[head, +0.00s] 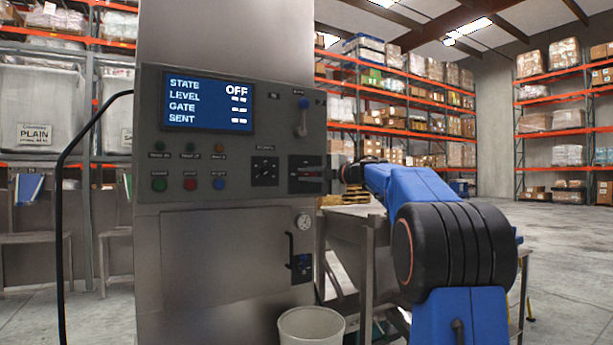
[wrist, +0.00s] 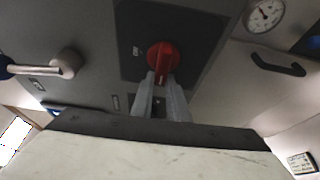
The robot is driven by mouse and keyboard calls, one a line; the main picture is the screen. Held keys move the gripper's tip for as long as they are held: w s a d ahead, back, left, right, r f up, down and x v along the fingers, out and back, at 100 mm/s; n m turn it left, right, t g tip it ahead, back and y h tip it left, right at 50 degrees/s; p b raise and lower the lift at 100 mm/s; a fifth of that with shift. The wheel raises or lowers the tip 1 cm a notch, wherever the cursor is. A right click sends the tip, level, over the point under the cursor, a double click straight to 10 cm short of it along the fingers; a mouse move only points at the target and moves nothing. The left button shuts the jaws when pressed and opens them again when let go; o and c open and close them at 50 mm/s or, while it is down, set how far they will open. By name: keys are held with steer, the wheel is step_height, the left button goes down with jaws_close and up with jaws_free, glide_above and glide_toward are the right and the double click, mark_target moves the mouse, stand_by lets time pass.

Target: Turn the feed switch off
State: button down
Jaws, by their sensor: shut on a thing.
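The feed switch looks to be the red rotary knob (wrist: 162,56) on a dark square plate in the wrist view. My gripper (wrist: 162,84) is shut on the lower part of this knob, one pale finger on each side. In the head view my gripper (head: 330,173) reaches the dark switch plate (head: 294,161) from the right, and the knob is hard to make out. The screen (head: 209,101) on the grey machine shows STATE OFF, with LEVEL, GATE and SENT lines too small to read surely.
Left of the plate are a black dial (head: 265,172) and several coloured buttons (head: 190,184). A blue-knobbed lever (head: 302,118) is above. A round gauge (head: 304,220) and black door handle (head: 290,250) are below. A steel table (head: 352,211) stands right; a pale bin (head: 311,326) stands in front.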

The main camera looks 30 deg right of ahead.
steer(key=c, duration=1.7)
jaws_free()
steer(key=shift+w+d, duration=0.15)
steer(key=shift+d, duration=0.15)
steer(key=shift+d+f, duration=0.1)
steer(key=shift+d, duration=0.05)
steer(key=shift+a, duration=0.2)
steer(key=v, duration=1.7)
steer(key=shift+s, duration=0.25)
